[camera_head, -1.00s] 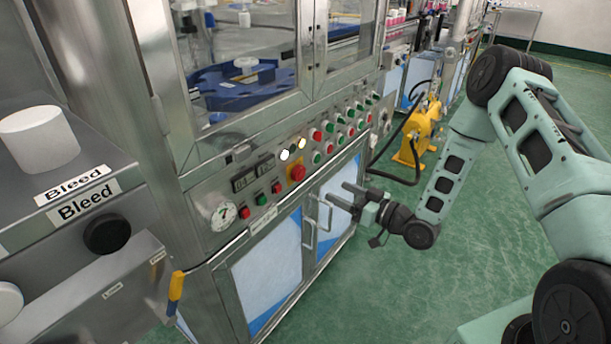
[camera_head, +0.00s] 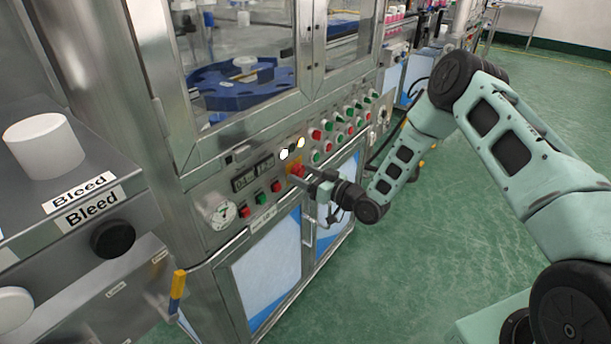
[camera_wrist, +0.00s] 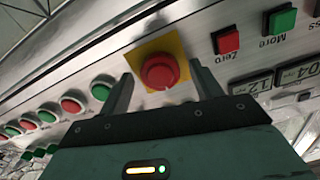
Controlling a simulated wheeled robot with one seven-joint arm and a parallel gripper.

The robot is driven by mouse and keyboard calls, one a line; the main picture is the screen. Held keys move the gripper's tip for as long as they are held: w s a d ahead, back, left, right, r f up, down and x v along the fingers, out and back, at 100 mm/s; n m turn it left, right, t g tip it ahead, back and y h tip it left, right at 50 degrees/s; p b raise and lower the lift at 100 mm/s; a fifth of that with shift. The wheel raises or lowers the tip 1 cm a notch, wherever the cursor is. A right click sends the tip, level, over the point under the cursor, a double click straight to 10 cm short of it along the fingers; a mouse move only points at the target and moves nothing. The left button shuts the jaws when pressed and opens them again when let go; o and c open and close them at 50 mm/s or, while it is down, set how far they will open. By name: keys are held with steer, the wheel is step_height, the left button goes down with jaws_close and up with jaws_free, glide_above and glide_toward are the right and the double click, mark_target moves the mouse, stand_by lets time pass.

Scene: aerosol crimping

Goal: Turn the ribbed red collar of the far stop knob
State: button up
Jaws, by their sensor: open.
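The red stop knob (camera_wrist: 160,71) sits on a square yellow plate (camera_wrist: 151,47) on the slanted steel control panel. In the wrist view it lies between my two fingers, a little beyond their tips. My gripper (camera_wrist: 161,76) is open, one finger on each side of the knob, and no contact is visible. In the head view my gripper (camera_head: 304,178) is right at the knob (camera_head: 296,169) and partly covers it. The ribs of the collar cannot be made out.
Red and green buttons (camera_head: 317,134) line the panel to the right of the knob. Digital displays (camera_head: 252,175), a gauge (camera_head: 223,214) and more buttons lie to the left. Cabinet doors (camera_head: 268,262) are below. Green floor is open on the right.

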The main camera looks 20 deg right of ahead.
steer(key=c, duration=1)
steer(key=shift+m, duration=0.3)
steer(key=m+b, duration=0.1)
steer(key=m, duration=0.2)
steer(key=shift+b, duration=0.3)
steer(key=shift+m+b, duration=0.45)
steer(key=shift+m, duration=1.55)
steer(key=shift+r, duration=0.1)
steer(key=o, duration=1)
